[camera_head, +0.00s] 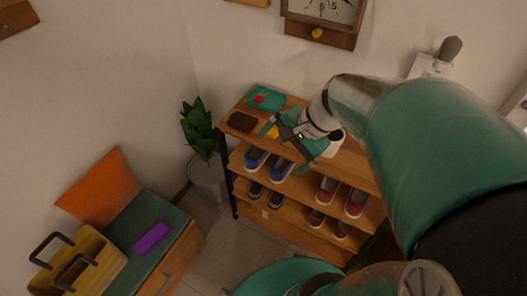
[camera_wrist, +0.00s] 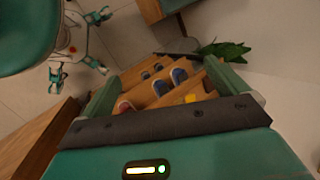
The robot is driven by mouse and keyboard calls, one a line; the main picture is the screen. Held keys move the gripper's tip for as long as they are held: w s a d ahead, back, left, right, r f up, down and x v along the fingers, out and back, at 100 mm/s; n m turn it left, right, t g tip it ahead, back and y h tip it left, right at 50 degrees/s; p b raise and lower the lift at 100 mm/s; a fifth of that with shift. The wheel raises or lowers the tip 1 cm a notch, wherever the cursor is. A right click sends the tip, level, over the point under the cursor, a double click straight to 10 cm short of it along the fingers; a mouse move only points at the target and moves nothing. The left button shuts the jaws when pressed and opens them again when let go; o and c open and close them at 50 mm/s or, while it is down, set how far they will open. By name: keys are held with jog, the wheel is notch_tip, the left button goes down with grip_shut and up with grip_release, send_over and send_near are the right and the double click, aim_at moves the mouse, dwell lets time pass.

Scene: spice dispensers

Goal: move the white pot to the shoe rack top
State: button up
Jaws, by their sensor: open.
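A pale, whitish-grey pot (camera_head: 207,172) holding a leafy green plant (camera_head: 197,128) stands on the floor, left of the shoe rack, near the wall corner. The pot also shows at the top of the wrist view (camera_wrist: 181,45), with the plant to its right. The wooden shoe rack top (camera_head: 357,160) carries several small items. My gripper (camera_head: 281,152) is open and empty, over or in front of the rack top, right of the pot and apart from it. My arm hides part of the rack's right side.
A teal item (camera_head: 266,98) and a brown item (camera_head: 241,122) lie on the rack top; a white object (camera_head: 334,143) shows partly behind my gripper. Shoes fill the lower shelves. A bench (camera_head: 185,255) with an orange cushion (camera_head: 101,185) is at left. Some floor before the rack is clear.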

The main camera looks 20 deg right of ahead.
jog(key=s+a+r+n+t+h, duration=0.2)
jog(key=s+a+r+n+h, duration=0.2)
jog(key=n, duration=0.8)
notch_tip(320, 180, up, 3)
jog(key=s+a, duration=0.1)
jog(key=a, duration=0.1)
jog(key=shift+s+a+h, duration=0.4)
